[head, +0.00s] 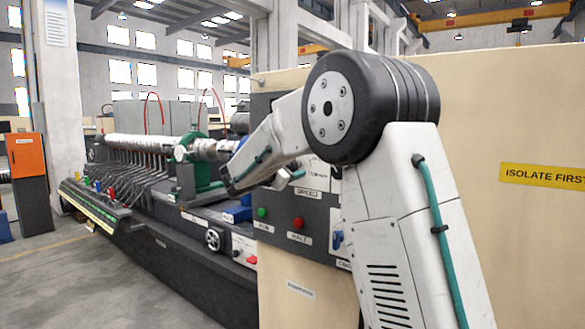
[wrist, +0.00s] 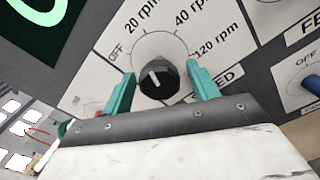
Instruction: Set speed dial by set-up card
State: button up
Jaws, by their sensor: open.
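The speed dial (wrist: 158,82) is a round black knob with a white pointer mark on a white plate. Its labels read OFF, 20 rpm, 40 rpm and 120 rpm. The mark points up and slightly left in the wrist view, roughly toward 20 rpm. My gripper (wrist: 160,70) is open, with one teal finger on each side of the knob; I cannot tell whether either touches it. In the head view my gripper (head: 292,177) is at the control panel, above the SPEED label (head: 309,192), and the knob is hidden. I cannot identify the set-up card with certainty.
A green button (head: 262,212) marked RUN and a red button (head: 298,223) marked HALT sit below on the panel. A blue knob (wrist: 312,85) with an OFF mark is at the right. A long machine (head: 150,215) stands left. The floor (head: 60,280) at front left is clear.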

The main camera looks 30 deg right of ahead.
jog(key=shift+w+d, duration=0.2)
jog(key=shift+d, duration=0.45)
jog(key=c, duration=1)
